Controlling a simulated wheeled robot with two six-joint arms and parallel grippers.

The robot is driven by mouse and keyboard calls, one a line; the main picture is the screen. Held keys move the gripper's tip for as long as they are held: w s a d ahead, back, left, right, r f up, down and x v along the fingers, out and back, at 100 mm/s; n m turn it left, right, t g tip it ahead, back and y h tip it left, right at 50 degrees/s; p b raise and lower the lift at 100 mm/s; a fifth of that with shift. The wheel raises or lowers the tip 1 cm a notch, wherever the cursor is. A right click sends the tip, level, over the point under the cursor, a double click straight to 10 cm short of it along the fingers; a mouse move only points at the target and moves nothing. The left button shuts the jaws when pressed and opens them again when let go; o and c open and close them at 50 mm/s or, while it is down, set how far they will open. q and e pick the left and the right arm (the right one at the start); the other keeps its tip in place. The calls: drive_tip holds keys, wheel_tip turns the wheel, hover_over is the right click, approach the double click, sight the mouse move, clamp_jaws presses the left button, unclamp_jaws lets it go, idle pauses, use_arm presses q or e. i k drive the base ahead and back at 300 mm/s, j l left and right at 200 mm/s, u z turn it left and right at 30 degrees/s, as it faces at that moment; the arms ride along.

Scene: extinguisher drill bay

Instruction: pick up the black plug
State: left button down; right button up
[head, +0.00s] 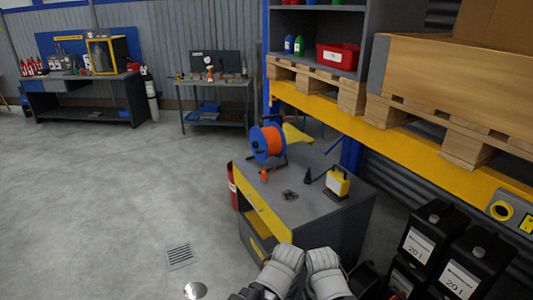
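A grey workbench cabinet (312,210) with a yellow front edge stands ahead of me. On its top lies a small dark, flat item (290,195) near the middle. A small black upright piece (308,177) stands farther back, left of the yellow lamp. Either could be the black plug; at this size I cannot tell which. Two light grey rounded parts of my own arms show at the bottom edge, in front of the cabinet and apart from both items. No gripper fingers can be made out there.
A blue and orange cable reel (268,143), a small orange cone (264,174) and a yellow lamp (338,183) share the cabinet top. Black 20 L canisters (430,235) stand at the right. A yellow rack beam (400,140) runs behind. Open floor lies left.

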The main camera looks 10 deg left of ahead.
sight(308, 178)
drive_tip(key=i+j+u, duration=0.2)
drive_tip(key=i, duration=0.2)
drive_tip(key=i+u, duration=0.25)
drive_tip(key=i, duration=0.5)
drive_tip(key=i+j+z, duration=0.15)
drive_tip(key=i, duration=0.2)
drive_tip(key=i+j+z, duration=0.1)
drive_tip(key=i+z, duration=0.2)
drive_tip(key=z, duration=0.15)
drive_tip(key=i+j+z, duration=0.25)
drive_tip(key=z, duration=0.2)
drive_tip(key=i+j+z, duration=0.3)
drive_tip(key=z, duration=0.15)
